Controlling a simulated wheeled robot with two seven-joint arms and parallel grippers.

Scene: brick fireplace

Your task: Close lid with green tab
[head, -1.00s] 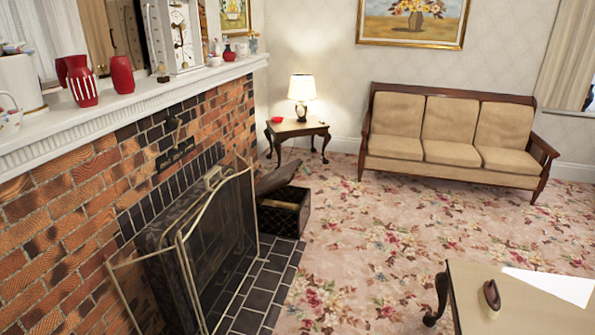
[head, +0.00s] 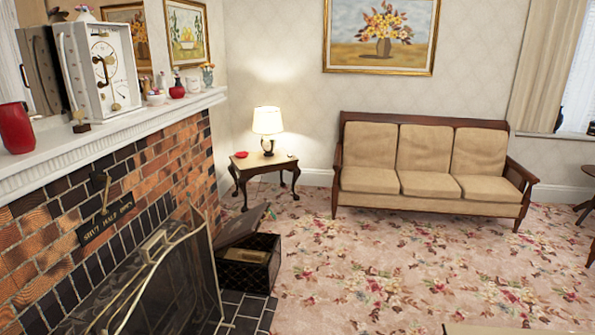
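A dark box (head: 245,276) with a lattice pattern stands on the floor just past the fireplace screen. Its brownish lid (head: 240,226) is raised and tilted open, leaning toward the fireplace side. Something tan shows inside the box. Neither of my grippers is in view.
The fireplace screen (head: 160,290) and dark hearth tiles (head: 243,308) lie left of and before the box. Flowered carpet (head: 370,270) is open to its right. A side table (head: 262,165) with a lamp and a tan sofa (head: 430,165) stand behind.

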